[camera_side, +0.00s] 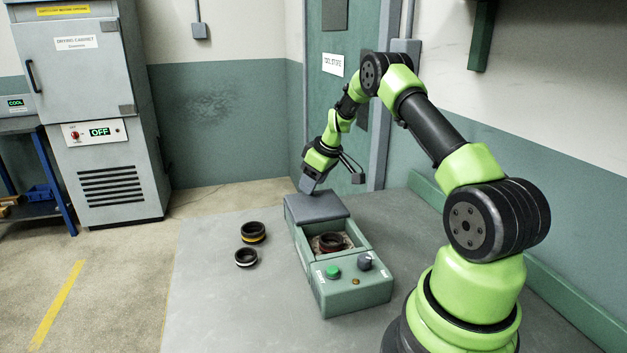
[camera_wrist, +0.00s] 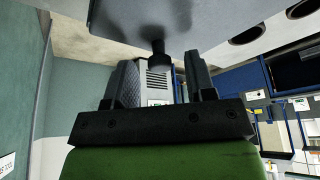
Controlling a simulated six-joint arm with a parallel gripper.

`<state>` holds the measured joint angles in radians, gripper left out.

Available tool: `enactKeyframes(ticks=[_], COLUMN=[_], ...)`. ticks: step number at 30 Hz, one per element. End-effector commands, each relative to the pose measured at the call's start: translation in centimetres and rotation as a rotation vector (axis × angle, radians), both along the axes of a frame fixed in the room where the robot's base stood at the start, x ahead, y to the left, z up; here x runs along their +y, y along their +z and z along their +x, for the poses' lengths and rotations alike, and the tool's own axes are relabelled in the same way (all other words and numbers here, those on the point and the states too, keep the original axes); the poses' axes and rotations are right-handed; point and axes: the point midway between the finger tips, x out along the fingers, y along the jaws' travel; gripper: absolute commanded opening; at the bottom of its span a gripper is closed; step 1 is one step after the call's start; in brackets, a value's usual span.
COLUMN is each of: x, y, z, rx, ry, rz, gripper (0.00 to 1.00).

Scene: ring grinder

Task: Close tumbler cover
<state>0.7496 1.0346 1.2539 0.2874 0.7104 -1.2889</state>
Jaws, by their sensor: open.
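The tumbler (camera_side: 367,291) is a green-grey box on the table with a green button and a dark knob on its front panel. Its grey cover (camera_side: 319,208) is at the far end, leaving the front of the chamber uncovered. A dark reddish ring (camera_side: 331,241) lies in the chamber on pale grains. In the wrist view my gripper (camera_wrist: 160,75) is open, and a grey surface, apparently the cover (camera_wrist: 120,12), fills the top. A black knob (camera_wrist: 158,48) projects from it toward the gap between the fingers; contact is unclear.
Two dark rings, one with a yellow band (camera_side: 253,232) and one with a pale band (camera_side: 246,257), lie left of the tumbler. A drying cabinet (camera_side: 95,110) stands at the back left. The table's left front is clear. A wall runs along the right.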

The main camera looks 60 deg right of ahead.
Motion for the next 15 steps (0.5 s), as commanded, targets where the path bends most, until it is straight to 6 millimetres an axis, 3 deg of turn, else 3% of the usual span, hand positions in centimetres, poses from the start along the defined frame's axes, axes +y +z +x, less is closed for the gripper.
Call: enactKeyframes(ticks=[3,4,10,15], x=[0.00,0.00,0.00,0.06], y=[0.03,0.03,0.05,0.07], z=[0.00,0.00,-0.01,-0.06], rx=[0.000,0.000,0.000,-0.001], ry=[0.000,0.000,0.000,0.000], rz=[0.000,0.000,0.000,0.001], gripper=[0.50,0.46,0.00,0.00])
